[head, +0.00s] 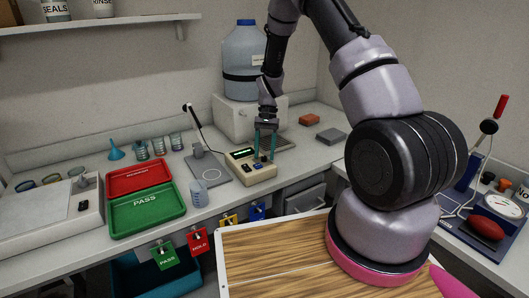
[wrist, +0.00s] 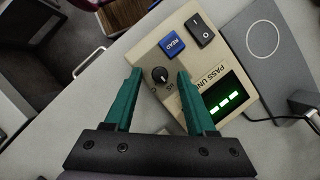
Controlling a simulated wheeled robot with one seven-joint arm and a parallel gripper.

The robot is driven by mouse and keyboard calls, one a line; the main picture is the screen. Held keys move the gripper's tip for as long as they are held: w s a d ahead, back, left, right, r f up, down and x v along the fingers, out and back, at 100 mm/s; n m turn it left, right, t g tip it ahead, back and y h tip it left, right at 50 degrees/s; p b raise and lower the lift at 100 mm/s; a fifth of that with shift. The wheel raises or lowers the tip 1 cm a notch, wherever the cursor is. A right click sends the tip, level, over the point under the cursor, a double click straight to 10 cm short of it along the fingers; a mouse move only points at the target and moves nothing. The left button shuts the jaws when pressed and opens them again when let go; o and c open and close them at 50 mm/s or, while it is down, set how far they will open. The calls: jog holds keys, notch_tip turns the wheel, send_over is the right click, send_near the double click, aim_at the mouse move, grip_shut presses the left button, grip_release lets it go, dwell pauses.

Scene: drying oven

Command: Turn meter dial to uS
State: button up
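The meter (head: 250,169) is a beige box on the counter, with a dark display at its back left in the head view. In the wrist view, the meter (wrist: 188,65) shows a lit green display, a blue READ button, a black rocker switch and a round black dial (wrist: 160,75). Small lettering by the dial is partly legible; its exact setting is too small to tell. My gripper (wrist: 160,78) has its two green fingers apart, one on either side of the dial. It also shows over the meter in the head view (head: 264,158). I cannot tell whether either finger touches the dial.
A grey plate (head: 208,170) with a probe stand is left of the meter. A small beaker (head: 199,195) stands in front. A red tray (head: 140,177) and a green PASS tray (head: 147,210) lie further left. A large blue bottle (head: 244,60) stands behind.

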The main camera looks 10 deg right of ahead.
jog(key=v, duration=1)
jog(key=shift+r, duration=0.4)
jog(key=shift+d, duration=0.1)
jog(key=s+d+r+t, duration=0.1)
jog(key=s+r+t, duration=0.25)
jog(key=r, duration=0.65)
jog(key=s+d+r+t, duration=0.15)
jog(key=s+r, duration=0.35)
jog(key=r, duration=0.6)
jog(key=s+r+t, duration=0.3)
jog(key=s+r, duration=0.1)
jog(key=s, duration=0.5)
jog(key=s+r+n+t, duration=0.1)
jog(key=s+r+t, duration=0.2)
jog(key=s, duration=0.7)
jog(key=shift+d+r, duration=0.45)
jog(key=shift+r, duration=0.4)
